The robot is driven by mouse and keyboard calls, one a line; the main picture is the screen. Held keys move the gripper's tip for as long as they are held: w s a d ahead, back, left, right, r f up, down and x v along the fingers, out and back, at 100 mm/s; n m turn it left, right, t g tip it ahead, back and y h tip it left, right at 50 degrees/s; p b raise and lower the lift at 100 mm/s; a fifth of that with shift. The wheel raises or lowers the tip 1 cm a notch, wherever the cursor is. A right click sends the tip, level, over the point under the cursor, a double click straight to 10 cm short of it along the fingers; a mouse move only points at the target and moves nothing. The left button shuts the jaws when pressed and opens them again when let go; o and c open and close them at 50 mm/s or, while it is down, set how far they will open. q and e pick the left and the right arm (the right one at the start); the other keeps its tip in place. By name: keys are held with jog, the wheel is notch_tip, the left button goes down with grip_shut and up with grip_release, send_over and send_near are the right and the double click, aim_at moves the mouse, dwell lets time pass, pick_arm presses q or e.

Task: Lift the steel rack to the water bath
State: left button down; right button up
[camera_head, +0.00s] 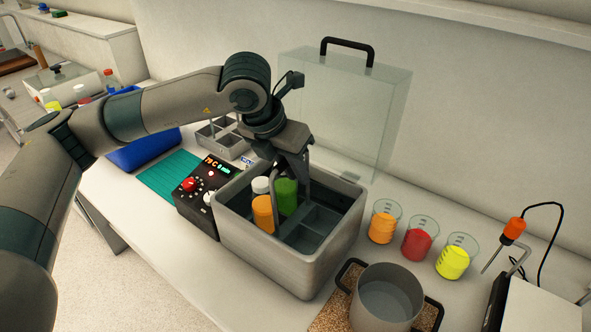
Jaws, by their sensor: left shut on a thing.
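The water bath (275,265) is an open grey steel tub with a black control panel (195,190) on its left side. Inside its walls is the steel rack (318,217), with square compartments. I cannot tell whether the rack touches the bath floor. My right gripper is out of view.
A clear lid (345,115) with a black handle stands behind the bath. Orange, red (418,242) and yellow beakers stand to the right, a steel pot (386,300) in front. A grey compartment tray (225,140), teal mat (172,178) and blue bin (140,152) lie left.

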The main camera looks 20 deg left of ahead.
pick_arm(q)
jog(key=shift+f, duration=0.1)
jog(key=c, duration=1.6)
grip_release()
jog(key=shift+a, duration=0.1)
jog(key=shift+c, duration=0.2)
jog(key=shift+s+f, duration=0.1)
